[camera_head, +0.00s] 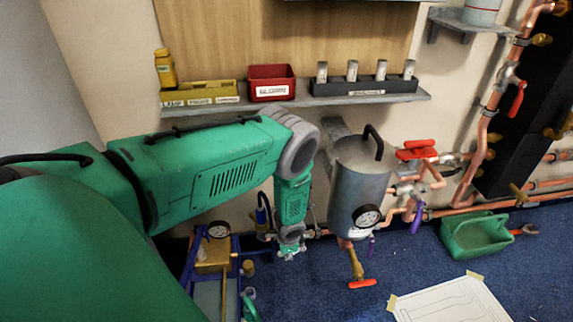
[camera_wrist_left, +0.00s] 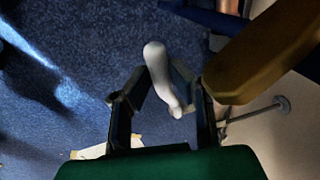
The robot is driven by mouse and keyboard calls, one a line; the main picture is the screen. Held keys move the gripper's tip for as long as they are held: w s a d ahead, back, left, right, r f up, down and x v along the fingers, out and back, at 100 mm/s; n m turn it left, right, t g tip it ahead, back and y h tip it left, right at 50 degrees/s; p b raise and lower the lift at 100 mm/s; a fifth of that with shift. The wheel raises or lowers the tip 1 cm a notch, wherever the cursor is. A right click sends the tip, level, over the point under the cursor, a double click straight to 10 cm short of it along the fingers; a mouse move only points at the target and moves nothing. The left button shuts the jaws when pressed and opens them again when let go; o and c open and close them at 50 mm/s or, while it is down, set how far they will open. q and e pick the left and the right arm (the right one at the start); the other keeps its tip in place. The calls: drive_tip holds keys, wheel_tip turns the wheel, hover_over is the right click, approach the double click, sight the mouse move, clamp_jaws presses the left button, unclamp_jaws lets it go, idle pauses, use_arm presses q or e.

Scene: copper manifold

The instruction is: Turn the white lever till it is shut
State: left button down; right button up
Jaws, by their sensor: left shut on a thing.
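The white lever (camera_wrist_left: 160,70) shows in the left wrist view as a rounded white handle between the fingers of my left gripper (camera_wrist_left: 152,92). The gripper is shut on the lever. In the head view my left gripper (camera_head: 289,252) hangs low, left of the grey cylindrical tank (camera_head: 352,190), close to the copper pipework. The lever is too small or hidden to make out in the head view. My right gripper is not in either view.
A blue frame with a gauge (camera_head: 218,230) stands just left of my gripper. Red-handled valves (camera_head: 416,150) and copper pipes lie to the right. A green tray (camera_head: 474,235) and a paper sheet (camera_head: 450,302) lie on blue carpet. A shelf (camera_head: 300,101) with bins runs above.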

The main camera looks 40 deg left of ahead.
use_arm(q)
drive_tip(key=shift+a+g+y, duration=0.15)
drive_tip(key=shift+g+y, duration=0.25)
drive_tip(key=shift+r+g+y, duration=0.5)
drive_tip(key=shift+g, duration=0.3)
drive_tip(key=shift+s, duration=0.1)
drive_tip(key=c, duration=1.5)
unclamp_jaws()
drive_tip(key=shift+o, duration=0.2)
drive_tip(key=shift+w+r, duration=0.25)
drive_tip(key=shift+r, duration=0.05)
wheel_tip(320, 180, up, 9)
drive_tip(key=shift+s, duration=0.15)
drive_tip(key=shift+r, duration=0.1)
drive_tip(key=shift+c, duration=0.5)
